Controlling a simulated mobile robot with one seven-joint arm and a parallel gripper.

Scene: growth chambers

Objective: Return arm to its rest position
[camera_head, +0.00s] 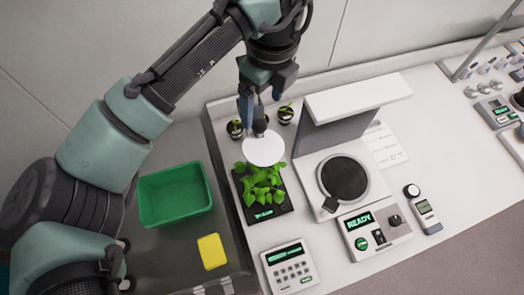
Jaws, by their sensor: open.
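My arm reaches from the left edge up over the bench. My gripper (259,112) points down above the back of the bench, its fingers apart. A white disc (263,149) with a dark knob shows just below the fingertips. I cannot tell whether the fingers touch the knob. A leafy green plant (262,183) stands on a black scale (281,210) with a lit green display, in front of the disc. The disc hides part of what lies behind it.
Small dark pots (235,129) stand near the gripper. A white device with a raised lid (358,97) stands right, behind a READY panel (375,230). A green bin (175,195), yellow pad (211,252), keypad unit (290,268) and handheld meter (428,216) lie nearer.

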